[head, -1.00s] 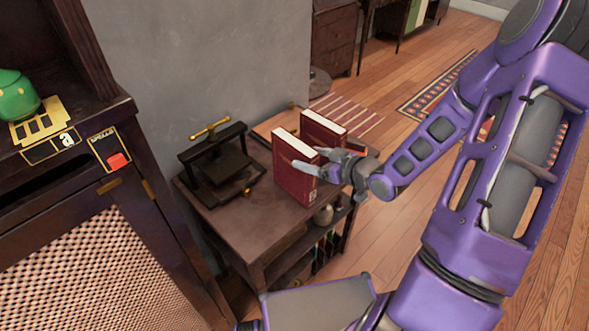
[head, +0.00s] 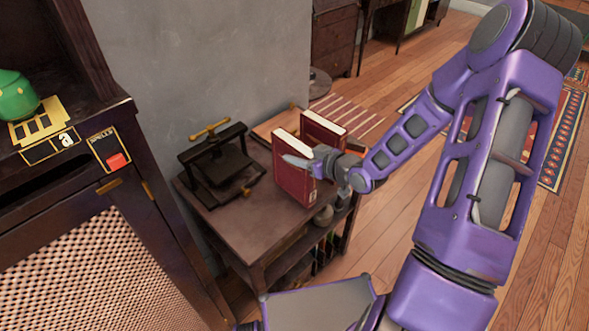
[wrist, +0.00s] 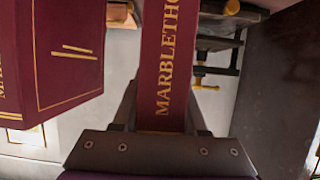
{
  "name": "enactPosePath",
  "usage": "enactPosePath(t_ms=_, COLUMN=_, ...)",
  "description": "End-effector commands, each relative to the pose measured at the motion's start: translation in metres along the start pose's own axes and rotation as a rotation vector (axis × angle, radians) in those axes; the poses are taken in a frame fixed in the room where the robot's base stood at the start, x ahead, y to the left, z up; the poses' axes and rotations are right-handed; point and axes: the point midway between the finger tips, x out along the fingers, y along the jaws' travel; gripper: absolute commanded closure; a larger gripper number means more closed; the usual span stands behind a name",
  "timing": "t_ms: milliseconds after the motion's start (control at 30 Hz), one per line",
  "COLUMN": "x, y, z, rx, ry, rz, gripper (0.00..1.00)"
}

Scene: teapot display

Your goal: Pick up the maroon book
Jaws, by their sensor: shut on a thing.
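A maroon book (head: 293,180) with cream page edges stands upright on the small dark wooden table (head: 225,215). My gripper (head: 303,162) is at its right side in the head view, with one finger across the upper part of the near cover. In the wrist view the book's maroon spine (wrist: 166,65), with gold letters, lies between the two fingers, and my gripper (wrist: 160,115) is shut on it. A second maroon book (head: 322,128) stands just behind, and it fills the left of the wrist view (wrist: 60,55). The far finger is mostly hidden in the head view.
A dark book press (head: 218,165) with a gold handle stands on the table left of the books. Small pots (head: 323,214) sit near the table's right edge. A dark cabinet (head: 100,230) with a woven front is at the left. Open wooden floor lies to the right.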

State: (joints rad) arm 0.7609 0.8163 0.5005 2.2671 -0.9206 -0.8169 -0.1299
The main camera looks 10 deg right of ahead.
Motion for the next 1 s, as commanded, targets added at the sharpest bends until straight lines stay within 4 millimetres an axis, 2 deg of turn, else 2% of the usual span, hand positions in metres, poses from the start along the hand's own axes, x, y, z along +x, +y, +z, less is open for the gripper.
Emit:
enactPosePath(t_ms=67, x=-0.0001, y=0.0000, z=0.0000, rx=0.000, ry=0.000, rz=0.000, gripper=1.00)
enactPosePath(t_ms=1000, x=-0.0003, y=0.0000, z=0.0002, rx=0.000, ry=-0.001, rz=0.000, gripper=1.00)
